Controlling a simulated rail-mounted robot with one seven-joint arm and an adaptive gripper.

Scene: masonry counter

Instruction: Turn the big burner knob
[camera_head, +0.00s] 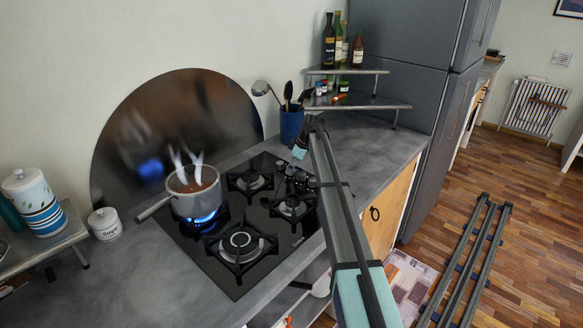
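The black gas hob (215,262) is set in the grey counter. Its largest burner (240,243) is at the front, with no pot on it and no flame visible. The knobs are small, dark and hard to separate near the hob's right edge, partly behind my arm. I cannot tell which knob is the big burner's or how it is turned. My arm reaches over the right side of the hob. My gripper (296,172) hangs at its far end, close to the knob area. Its fingers are too small and dark to show whether they are open or touching a knob.
A steaming pot (194,197) stands over a blue flame at the hob's left, its handle pointing left. A blue utensil holder (291,126) stands behind my gripper. A corner shelf (360,104) with bottles is at the back right. The counter right of my arm is clear.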

